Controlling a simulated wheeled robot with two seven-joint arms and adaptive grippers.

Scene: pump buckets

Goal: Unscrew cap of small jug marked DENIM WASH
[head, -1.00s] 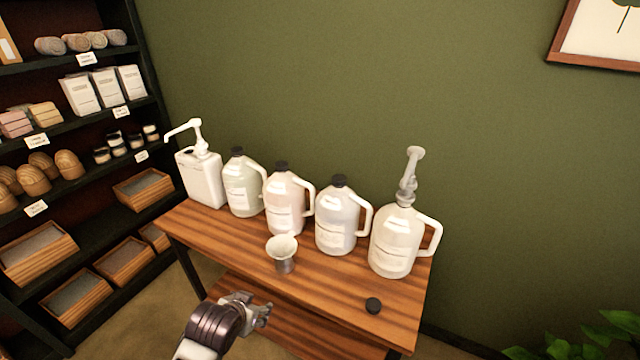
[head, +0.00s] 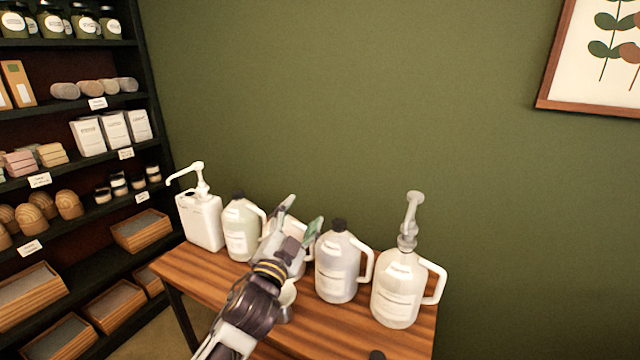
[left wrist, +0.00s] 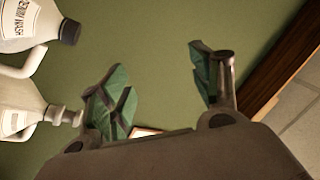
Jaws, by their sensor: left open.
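The DENIM WASH jug (head: 336,268) is a small clear jug with a side handle and black cap (head: 339,225), upright on the wooden table, fourth from the left. Its label reads DENIM WASH in the left wrist view (left wrist: 22,18), where its cap (left wrist: 70,32) shows at upper left. My left gripper (head: 300,218) is open and empty, left of that cap and in front of the third jug, which it mostly hides. Its two green-padded fingers also show apart in the left wrist view (left wrist: 158,85). My right gripper is not in view.
A pump jug (head: 400,290) stands close on the right. A second capped jug (head: 240,232) and a white pump canister (head: 200,222) stand left. A metal cup (head: 285,302) is partly behind my arm. A loose black cap (head: 376,355) lies at the front right.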

